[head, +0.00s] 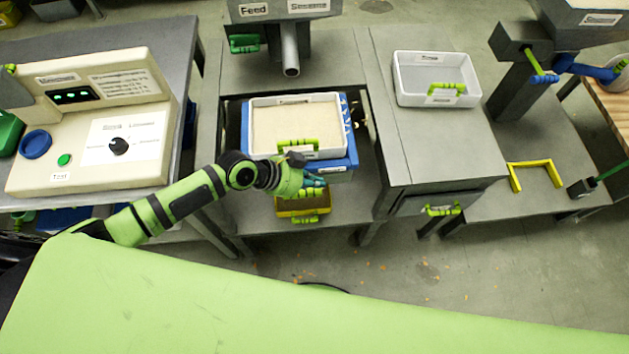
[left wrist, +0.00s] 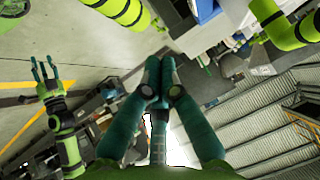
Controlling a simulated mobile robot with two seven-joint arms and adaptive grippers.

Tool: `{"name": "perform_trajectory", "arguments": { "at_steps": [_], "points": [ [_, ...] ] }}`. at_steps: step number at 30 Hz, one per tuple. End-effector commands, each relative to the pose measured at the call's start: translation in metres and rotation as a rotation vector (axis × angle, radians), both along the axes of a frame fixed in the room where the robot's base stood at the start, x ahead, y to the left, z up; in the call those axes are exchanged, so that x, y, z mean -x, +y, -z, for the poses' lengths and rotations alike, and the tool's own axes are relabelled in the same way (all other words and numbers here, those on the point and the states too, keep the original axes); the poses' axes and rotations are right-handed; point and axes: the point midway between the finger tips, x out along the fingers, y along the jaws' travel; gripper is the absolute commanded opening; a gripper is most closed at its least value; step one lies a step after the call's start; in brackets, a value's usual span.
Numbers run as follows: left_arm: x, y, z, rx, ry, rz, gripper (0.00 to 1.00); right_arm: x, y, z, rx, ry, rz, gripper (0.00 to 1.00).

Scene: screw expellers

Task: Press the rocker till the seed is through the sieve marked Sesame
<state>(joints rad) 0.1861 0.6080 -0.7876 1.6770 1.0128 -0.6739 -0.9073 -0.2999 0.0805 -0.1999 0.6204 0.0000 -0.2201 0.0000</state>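A white-framed sieve (head: 342,124) with a green handle sits on a blue box-shaped stand (head: 350,160) in the head view. Pale seed (head: 290,124) covers its mesh. The small label on its far rim is too small to read. A yellow tray (head: 303,211) is below the stand's front. My left gripper (head: 314,183) is at the stand's front edge, above the tray; I cannot tell if it touches. In the left wrist view its fingers (left wrist: 160,72) are together with nothing seen between them. My right gripper (left wrist: 46,72) is open and empty there. I cannot pick out the rocker clearly.
A second white sieve (head: 400,92) stands on the grey cabinet at right. A hopper with a spout (head: 290,62) hangs behind the first sieve. A control panel (head: 95,125) is at left. A yellow bracket (head: 535,164) lies on the far right bench.

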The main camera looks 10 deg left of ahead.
Motion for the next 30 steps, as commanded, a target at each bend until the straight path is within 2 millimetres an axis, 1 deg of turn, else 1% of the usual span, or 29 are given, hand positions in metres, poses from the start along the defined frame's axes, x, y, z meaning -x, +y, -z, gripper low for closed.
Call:
{"name": "perform_trajectory", "arguments": {
  "at_steps": [1,3,7,20,23,25,30],
  "points": [
    [-0.001,0.0,0.007,0.0,0.003,-0.002,0.0,0.0,0.0,-0.001,0.0,0.0,0.0,0.4],
    [-0.002,0.001,0.014,0.001,0.002,-0.001,0.0,0.0,0.0,0.0,0.0,0.0,0.0,0.4],
    [-0.004,0.001,0.022,0.0,0.001,0.0,0.0,0.0,0.0,0.0,0.0,0.0,0.0,0.4],
    [-0.004,0.002,0.025,0.001,0.0,0.0,0.0,0.0,0.0,0.001,0.0,0.0,0.0,0.4],
    [-0.004,0.002,0.03,0.0,0.0,0.001,0.0,0.0,0.0,0.007,0.0,0.0,0.0,0.4],
    [-0.003,0.002,0.038,0.0,0.0,0.001,0.0,0.0,0.0,0.015,0.0,0.0,0.0,0.4],
    [-0.001,0.001,0.062,0.001,0.001,0.002,0.0,0.0,0.0,0.043,0.0,0.0,0.0,0.4]
  ]
}}
